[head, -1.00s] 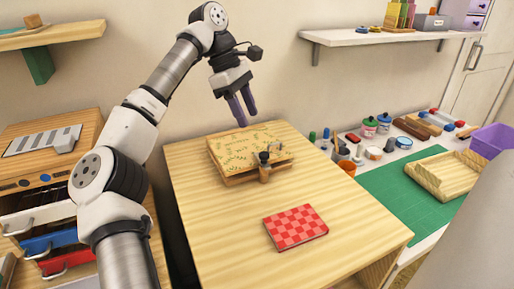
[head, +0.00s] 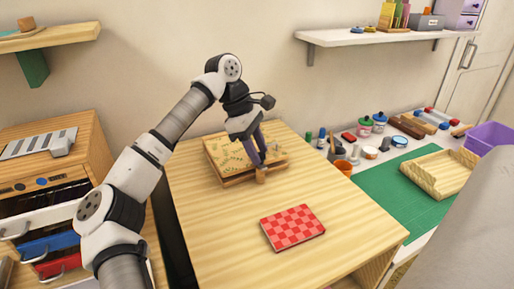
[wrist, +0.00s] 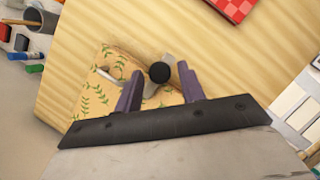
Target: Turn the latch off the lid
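The box's leaf-patterned lid (head: 226,151) lies on the wooden table, and part of it shows between and left of my fingers in the wrist view (wrist: 95,100). The latch's round black knob (wrist: 159,72) and pale bar (wrist: 168,60) are at the lid's edge. My gripper (head: 262,163) points down over the box's front edge, hiding the knob in the head view. In the wrist view my gripper (wrist: 158,82) has its purple fingers apart. The knob appears between the fingertips; I cannot tell whether either finger touches it.
A red checkered pad (head: 292,227) lies in front of the box on the table (head: 215,225), which has clear space around it. A green mat (head: 400,190) with a wooden tray (head: 442,172) and several jars are on the right. A drawer cabinet (head: 60,165) stands left.

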